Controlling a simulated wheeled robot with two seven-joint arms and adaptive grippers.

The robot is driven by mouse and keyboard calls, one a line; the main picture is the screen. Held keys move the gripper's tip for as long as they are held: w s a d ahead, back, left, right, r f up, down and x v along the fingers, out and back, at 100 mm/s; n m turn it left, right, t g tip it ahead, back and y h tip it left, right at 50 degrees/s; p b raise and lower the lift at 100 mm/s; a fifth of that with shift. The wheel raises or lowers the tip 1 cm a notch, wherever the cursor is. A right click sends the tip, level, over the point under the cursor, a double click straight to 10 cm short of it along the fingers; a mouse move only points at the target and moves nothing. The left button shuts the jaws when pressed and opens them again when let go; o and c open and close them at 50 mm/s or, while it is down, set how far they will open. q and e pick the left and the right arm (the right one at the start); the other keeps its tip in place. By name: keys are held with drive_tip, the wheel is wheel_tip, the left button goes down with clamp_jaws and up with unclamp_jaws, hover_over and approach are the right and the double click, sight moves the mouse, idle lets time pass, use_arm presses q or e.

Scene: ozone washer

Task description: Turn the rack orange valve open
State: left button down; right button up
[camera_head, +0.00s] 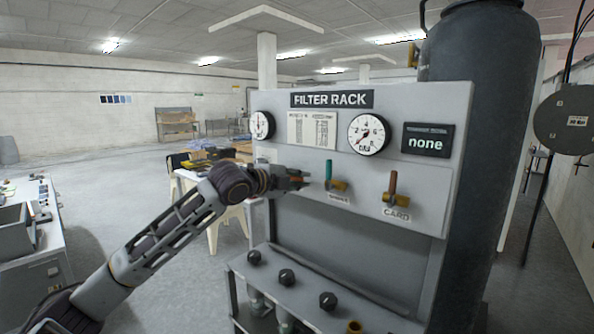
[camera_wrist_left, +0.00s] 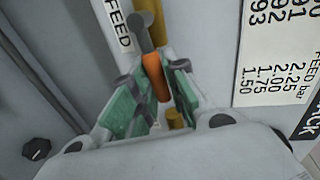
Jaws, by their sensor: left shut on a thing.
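My left gripper (camera_head: 298,180) reaches in from the left to the front of the filter rack panel (camera_head: 285,212). In the left wrist view its green-padded fingers (camera_wrist_left: 154,80) are shut on an orange valve handle (camera_wrist_left: 154,72), next to a label (camera_wrist_left: 122,24) reading FEED. A grey rounded part shows past the handle's end, and brass shows beside it. In the head view this handle is hidden by the gripper. To the right stand a teal-handled valve (camera_head: 329,169) and another orange-brown-handled valve (camera_head: 393,182) labelled CARD, both handles upright. My right gripper is not in view.
Dial gauges (camera_head: 368,134) and a display (camera_head: 428,141) reading "none" sit above the valves. A shelf with black knobs (camera_head: 287,277) juts out below. A dark tank (camera_head: 480,130) stands behind the rack at right. Open floor (camera_head: 135,205) lies to the left.

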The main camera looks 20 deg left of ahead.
use_arm(q)
drive_tip(key=shift+f+m, duration=0.3)
drive_tip(key=shift+m, duration=0.1)
drive_tip(key=c, duration=1.4)
unclamp_jaws()
drive_tip(key=shift+v, duration=5.9)
drive_tip(key=shift+s, duration=0.1)
